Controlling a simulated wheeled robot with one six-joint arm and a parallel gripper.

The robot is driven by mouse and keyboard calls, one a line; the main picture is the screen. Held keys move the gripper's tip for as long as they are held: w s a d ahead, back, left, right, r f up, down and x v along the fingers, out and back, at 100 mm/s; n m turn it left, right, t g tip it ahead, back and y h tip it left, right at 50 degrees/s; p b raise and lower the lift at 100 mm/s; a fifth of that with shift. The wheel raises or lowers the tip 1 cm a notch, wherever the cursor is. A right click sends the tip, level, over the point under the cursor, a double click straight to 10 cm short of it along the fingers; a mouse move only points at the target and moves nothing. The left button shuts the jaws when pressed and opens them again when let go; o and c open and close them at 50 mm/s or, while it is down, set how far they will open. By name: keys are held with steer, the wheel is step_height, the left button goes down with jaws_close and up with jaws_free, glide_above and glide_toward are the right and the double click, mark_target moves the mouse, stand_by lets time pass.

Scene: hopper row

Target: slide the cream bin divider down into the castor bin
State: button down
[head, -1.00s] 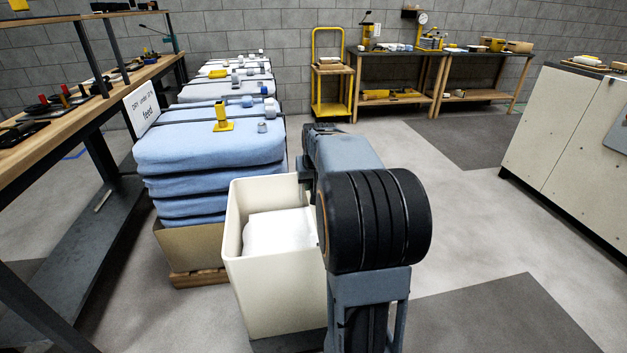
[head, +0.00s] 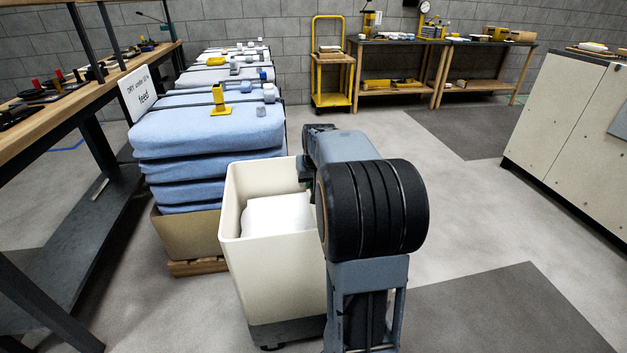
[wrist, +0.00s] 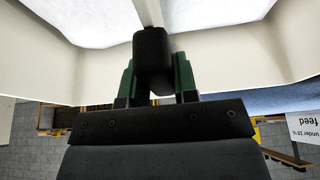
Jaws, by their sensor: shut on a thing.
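The castor bin (head: 275,290) is a tall cream bin on a dark wheeled base, open at the top, with white contents (head: 277,214) inside. In the wrist view its cream wall (wrist: 60,65) runs across, with white contents on both sides of a narrow cream strip. That strip is the cream bin divider (wrist: 148,12), seen nearly edge-on. My gripper (wrist: 155,72) has green fingers shut on a dark block, apparently the divider's grip. In the head view my arm hides the divider and most of the gripper. How deep the divider sits cannot be told.
A stack of blue padded bales (head: 210,135) with a yellow piece on top stands left of the bin. A workbench (head: 95,100) runs along the left. A cream cabinet (head: 565,130) stands at the right. Open floor (head: 470,220) lies right of my arm.

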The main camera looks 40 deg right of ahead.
steer(key=shift+f, duration=0.1)
stand_by(0.3)
steer(key=c, duration=0.8)
jaws_free()
steer(key=p+v, duration=0.4)
steer(key=v, duration=1)
steer(key=shift+f, duration=0.1)
steer(key=s+a+r+n+p, duration=0.1)
steer(key=s+a+r+p, duration=0.3)
steer(key=a+p, duration=0.3)
steer(key=s+a+r+n+y+p, duration=0.1)
steer(key=s+a+r+p, duration=0.3)
steer(key=p, duration=0.7)
steer(key=s+a+r+n+y+p, duration=0.1)
steer(key=s+a+r+n+p, duration=0.2)
steer(key=s+a+r+p, duration=0.2)
steer(key=a+r+p, duration=0.3)
steer(key=a+p, duration=0.1)
steer(key=a, duration=0.1)
